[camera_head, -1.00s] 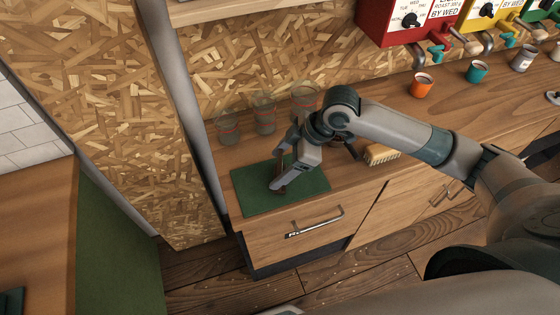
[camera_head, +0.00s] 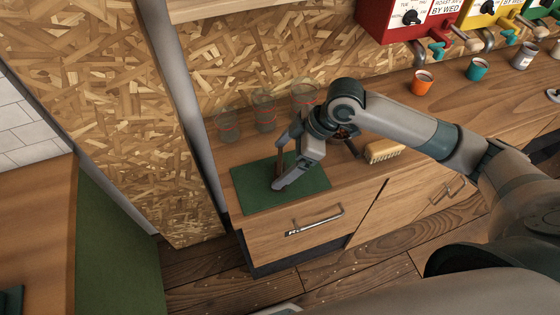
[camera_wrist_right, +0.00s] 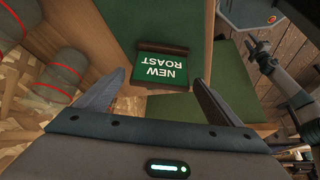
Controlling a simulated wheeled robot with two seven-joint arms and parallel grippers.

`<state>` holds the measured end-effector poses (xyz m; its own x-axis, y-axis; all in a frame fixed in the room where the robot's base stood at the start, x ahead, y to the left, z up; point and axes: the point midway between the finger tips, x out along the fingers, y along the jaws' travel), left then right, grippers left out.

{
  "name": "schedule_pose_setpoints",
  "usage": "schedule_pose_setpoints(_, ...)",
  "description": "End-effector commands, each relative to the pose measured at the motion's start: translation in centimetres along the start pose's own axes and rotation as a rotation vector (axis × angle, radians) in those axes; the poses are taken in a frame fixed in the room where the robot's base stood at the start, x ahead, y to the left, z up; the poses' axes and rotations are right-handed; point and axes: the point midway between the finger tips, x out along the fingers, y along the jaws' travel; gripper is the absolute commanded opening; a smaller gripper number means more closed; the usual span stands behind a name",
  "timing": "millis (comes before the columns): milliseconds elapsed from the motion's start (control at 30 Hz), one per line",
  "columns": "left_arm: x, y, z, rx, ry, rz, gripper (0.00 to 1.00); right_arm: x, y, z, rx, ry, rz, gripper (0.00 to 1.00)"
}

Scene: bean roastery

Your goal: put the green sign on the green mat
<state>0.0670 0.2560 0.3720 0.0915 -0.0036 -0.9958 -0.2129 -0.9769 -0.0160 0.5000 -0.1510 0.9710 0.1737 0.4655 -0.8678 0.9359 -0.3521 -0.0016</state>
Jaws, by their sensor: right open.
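The green sign reads "NEW ROAST" in the right wrist view (camera_wrist_right: 162,70) and has a brown wooden base and edge. In the head view only its brown edge (camera_head: 280,166) shows. It stands on the green mat (camera_head: 250,196), which also shows in the wrist view (camera_wrist_right: 150,25). My right gripper (camera_head: 281,168) is over the mat with its fingers apart on either side of the sign. In the wrist view a gap shows between the sign and each finger.
Several glass jars with red bands (camera_head: 264,111) stand behind the mat. A brush (camera_head: 384,151) lies to the right of my gripper. Orange (camera_head: 422,83) and teal (camera_head: 477,71) cups stand farther right. The mat's front lies near the counter edge.

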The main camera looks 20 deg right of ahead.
Motion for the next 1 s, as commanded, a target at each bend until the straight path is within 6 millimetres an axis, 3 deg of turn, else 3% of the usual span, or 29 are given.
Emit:
schedule_pose_setpoints(600, 2.1, 0.0, 0.2, 0.0, 0.0, 0.0, 0.31, -9.6, 0.1, 0.0, -0.002, 0.0, 0.003, 0.89)
schedule_pose_setpoints(1000, 2.1, 0.0, 0.2, 0.0, 0.0, 0.0, 0.31, -10.7, 0.0, -0.1, -0.002, 0.001, 0.0, 0.89)
